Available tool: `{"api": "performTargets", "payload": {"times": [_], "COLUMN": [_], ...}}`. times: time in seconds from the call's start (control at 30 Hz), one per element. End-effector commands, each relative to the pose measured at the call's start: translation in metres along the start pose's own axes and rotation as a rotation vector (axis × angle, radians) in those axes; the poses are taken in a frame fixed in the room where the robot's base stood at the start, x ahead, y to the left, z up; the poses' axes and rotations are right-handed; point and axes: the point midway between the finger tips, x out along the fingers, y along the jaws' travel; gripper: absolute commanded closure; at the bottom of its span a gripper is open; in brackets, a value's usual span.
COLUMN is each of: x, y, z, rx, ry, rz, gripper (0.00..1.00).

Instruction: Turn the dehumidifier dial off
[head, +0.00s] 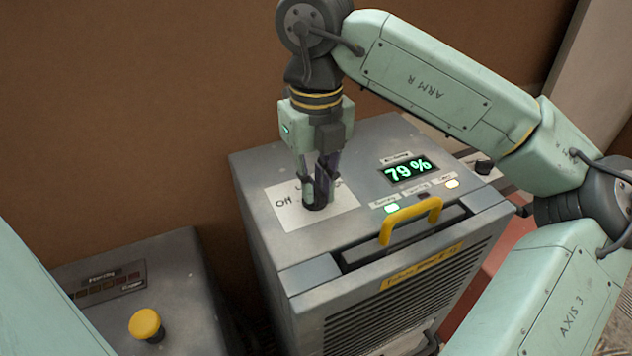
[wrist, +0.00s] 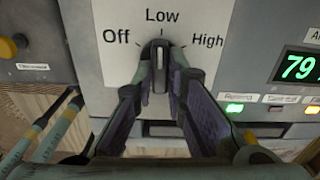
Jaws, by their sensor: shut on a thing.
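The dehumidifier (head: 260,170) is a grey cabinet with a white dial plate (head: 340,213) on top. In the wrist view the plate (wrist: 115,15) reads Off at left, Low at the top and High at right. The dark dial (wrist: 160,55) has its pale mark pointing up, at about Low. My gripper (head: 320,185) comes down from above and is shut on the dial. In the wrist view my gripper's fingers (wrist: 160,80) stand on both sides of the knob. In the head view the fingers hide much of the dial and the lettering.
A green display (head: 408,170) reads 79 %, with small lamps below it, one lit green (head: 392,208). A yellow handle (head: 410,219) rises from the cabinet's front edge. A grey box with a yellow button (head: 145,323) stands at left. A brown wall is behind.

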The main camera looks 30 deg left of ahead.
Motion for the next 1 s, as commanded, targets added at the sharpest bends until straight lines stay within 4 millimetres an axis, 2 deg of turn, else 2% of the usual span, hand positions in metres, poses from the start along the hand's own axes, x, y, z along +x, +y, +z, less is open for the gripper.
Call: {"api": "performTargets", "payload": {"times": [0.27, 1.0], "x": [0.0013, 0.0000], "y": [-0.0014, -0.0036], "z": [0.0000, 0.0016], "rx": [-0.176, -0.831], "ry": [0.000, -0.001], "rz": [-0.001, 0.001], "gripper": [1.00, 1.00]}}
